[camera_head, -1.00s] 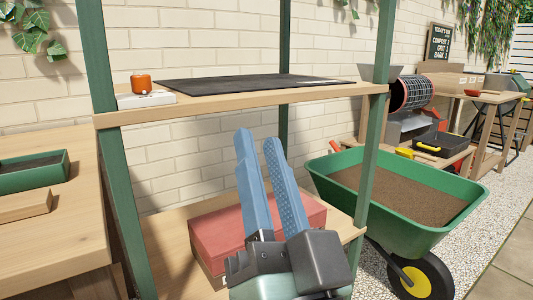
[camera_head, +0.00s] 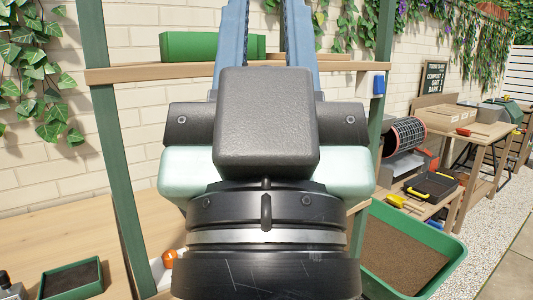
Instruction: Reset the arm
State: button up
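My gripper (camera_head: 266,32) fills the middle of the head view, very close to the camera, pointing up. Its two blue fingers stand well apart, with a clear gap between them. The fingertips run past the top edge of the picture. I see nothing held in the visible part of the gap. The gripper's dark body hides much of the shelving behind it.
A green trough (camera_head: 205,46) stands on the upper shelf (camera_head: 135,73) behind the gripper. An orange object (camera_head: 170,258) is partly hidden at lower left. A small green tray (camera_head: 72,279) sits on the left bench.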

notch_tip(320, 180, up, 19)
jog(key=p, duration=1.7)
jog(key=shift+r, duration=0.2)
jog(key=shift+a, duration=0.2)
